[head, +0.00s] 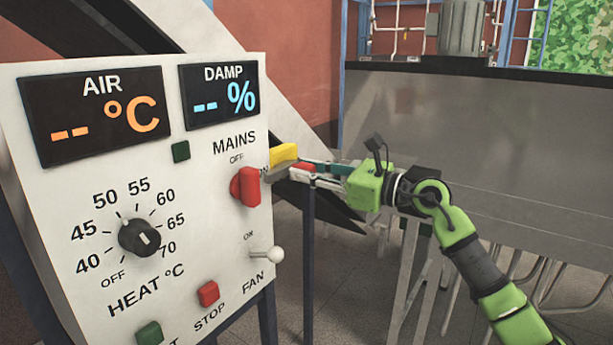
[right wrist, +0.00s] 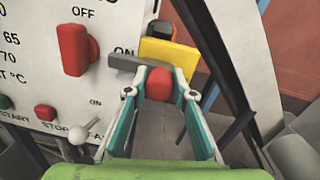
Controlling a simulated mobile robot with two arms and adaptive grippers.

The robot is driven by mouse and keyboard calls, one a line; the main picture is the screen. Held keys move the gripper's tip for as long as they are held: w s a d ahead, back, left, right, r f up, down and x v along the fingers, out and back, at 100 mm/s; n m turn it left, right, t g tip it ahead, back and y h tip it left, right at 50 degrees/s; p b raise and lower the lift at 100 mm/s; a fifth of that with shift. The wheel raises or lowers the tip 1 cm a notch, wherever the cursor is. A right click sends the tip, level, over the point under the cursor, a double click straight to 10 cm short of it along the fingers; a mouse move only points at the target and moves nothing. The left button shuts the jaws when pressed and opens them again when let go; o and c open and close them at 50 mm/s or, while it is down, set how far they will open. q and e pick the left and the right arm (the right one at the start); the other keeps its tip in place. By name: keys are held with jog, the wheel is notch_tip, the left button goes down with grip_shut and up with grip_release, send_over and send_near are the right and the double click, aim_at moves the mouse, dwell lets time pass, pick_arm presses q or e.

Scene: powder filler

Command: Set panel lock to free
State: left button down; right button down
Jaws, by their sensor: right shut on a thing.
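The white control panel (head: 85,205) fills the left of the head view. At its right edge a grey lever (head: 277,173) with a red knob (right wrist: 159,84) sticks out, beside a yellow block (head: 284,152). In the right wrist view the lever (right wrist: 122,63) shows in front of the yellow block (right wrist: 168,58). My right gripper (head: 302,172) is shut on the red knob, one finger on each side of it. No words naming a panel lock are readable, so I cannot tell its setting. My left gripper is not in view.
The red mains switch (head: 245,187) and the white-tipped fan toggle (head: 266,254) stand out from the panel close to my right gripper. A heat dial (head: 139,238) and a stop button (head: 208,293) are further left. A large grey metal tank (head: 490,150) stands behind my right arm.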

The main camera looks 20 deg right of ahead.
jog(key=shift+d+r, duration=0.15)
jog(key=c, duration=1.8)
grip_release()
jog(key=shift+o, duration=0.5)
jog(key=shift+w, duration=0.1)
jog(key=shift+w+d+f, duration=0.1)
jog(key=shift+d+f, duration=0.05)
jog(key=shift+f, duration=0.05)
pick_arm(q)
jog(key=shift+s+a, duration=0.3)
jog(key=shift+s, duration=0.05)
pick_arm(e)
jog(key=shift+s+d, duration=0.25)
jog(key=shift+s, duration=0.25)
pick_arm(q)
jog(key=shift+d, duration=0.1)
pick_arm(e)
jog(key=v, duration=1.1)
jog(key=shift+w+d, duration=0.1)
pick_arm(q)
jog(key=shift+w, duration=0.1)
